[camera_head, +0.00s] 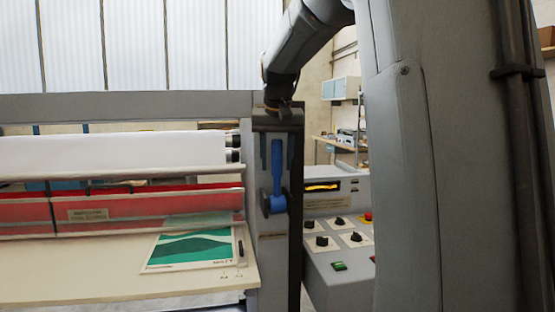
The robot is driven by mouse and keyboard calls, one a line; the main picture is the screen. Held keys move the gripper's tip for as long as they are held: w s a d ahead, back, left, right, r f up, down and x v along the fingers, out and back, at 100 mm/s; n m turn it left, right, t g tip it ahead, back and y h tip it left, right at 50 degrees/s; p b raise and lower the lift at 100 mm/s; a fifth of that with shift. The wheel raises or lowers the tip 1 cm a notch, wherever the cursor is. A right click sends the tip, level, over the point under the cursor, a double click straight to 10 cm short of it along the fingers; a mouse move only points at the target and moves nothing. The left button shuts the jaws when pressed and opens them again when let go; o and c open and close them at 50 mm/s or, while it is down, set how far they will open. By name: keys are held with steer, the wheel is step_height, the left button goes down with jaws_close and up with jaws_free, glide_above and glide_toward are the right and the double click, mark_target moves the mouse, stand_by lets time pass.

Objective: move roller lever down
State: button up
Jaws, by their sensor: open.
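The blue roller lever (278,175) is on the grey end panel (272,248) of the laminator, right of the rollers. It points up from its round pivot at the lower end. My gripper (277,155) comes down from above, in front of the panel's upper part. Its dark fingers are apart, one on each side of the lever's upper end in the picture. I cannot tell whether they touch the lever or how far in front of it they are.
Right of the panel is a control console (340,245) with several black knobs, a red button and a green button. On the left are the white roll (110,150), the red roller (110,212) and the feed table (120,280) with a green print (192,248). My arm hides much of the right side.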

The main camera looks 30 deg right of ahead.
steer(key=shift+w+f, duration=0.1)
steer(key=shift+f, duration=0.2)
jaws_close()
